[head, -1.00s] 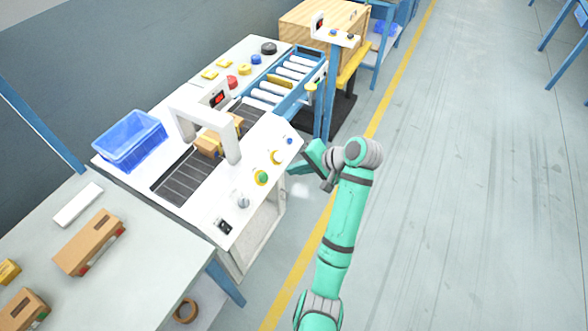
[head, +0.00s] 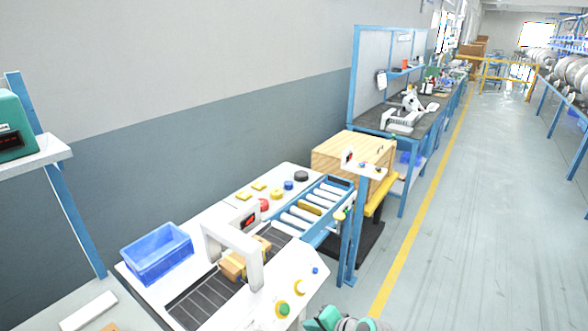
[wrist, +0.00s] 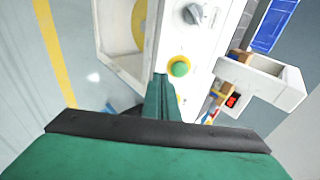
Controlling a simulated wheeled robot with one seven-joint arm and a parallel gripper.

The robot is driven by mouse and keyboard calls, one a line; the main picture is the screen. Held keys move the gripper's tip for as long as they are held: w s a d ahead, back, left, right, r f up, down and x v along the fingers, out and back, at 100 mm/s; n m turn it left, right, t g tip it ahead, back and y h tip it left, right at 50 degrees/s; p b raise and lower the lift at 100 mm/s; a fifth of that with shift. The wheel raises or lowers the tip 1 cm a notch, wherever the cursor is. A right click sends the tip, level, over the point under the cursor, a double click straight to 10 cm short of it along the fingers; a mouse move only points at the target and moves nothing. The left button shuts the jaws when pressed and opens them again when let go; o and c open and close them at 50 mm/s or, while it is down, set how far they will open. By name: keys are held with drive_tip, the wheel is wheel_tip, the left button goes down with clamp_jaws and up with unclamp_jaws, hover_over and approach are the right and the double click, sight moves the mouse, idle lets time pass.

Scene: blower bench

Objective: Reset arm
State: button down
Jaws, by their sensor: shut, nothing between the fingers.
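My arm shows only at the bottom edge of the head view, where green and grey parts of it (head: 345,323) stand beside the front right corner of the white machine (head: 310,285). In the wrist view my gripper (wrist: 163,82) is shut, its green fingers together and empty. The fingertips appear just beside the green button with the yellow ring (wrist: 180,66) on the machine's panel. I cannot tell the gap, but no contact is clear. A grey knob (wrist: 193,14) sits farther along the panel.
A white arch (head: 254,268) spans the belt, with a cardboard box (head: 232,268) under it. A blue bin (head: 157,254) stands at left. A roller conveyor (head: 318,207) and a post with a small control panel (head: 365,164) stand behind. The aisle floor (head: 465,240) at right is clear.

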drive_tip(key=s+a+f+n+t+h, duration=0.1)
drive_tip(key=s+a+f+t+h, duration=0.15)
drive_tip(key=s+f, duration=0.6)
drive_tip(key=s+a+f+t+h, duration=0.1)
drive_tip(key=s+f+h, duration=0.3)
drive_tip(key=s, duration=0.7)
drive_tip(key=s+a+r+n+t, duration=0.1)
drive_tip(key=s+r+n+t, duration=0.1)
drive_tip(key=s+r, duration=0.6)
drive_tip(key=s+a+r+n+t, duration=0.1)
drive_tip(key=s+r+n+t, duration=0.2)
drive_tip(key=s+r, duration=0.5)
drive_tip(key=s+n, duration=0.1)
drive_tip(key=s, duration=0.5)
drive_tip(key=shift+r+n, duration=0.3)
drive_tip(key=shift+n, duration=0.1)
idle(2.2)
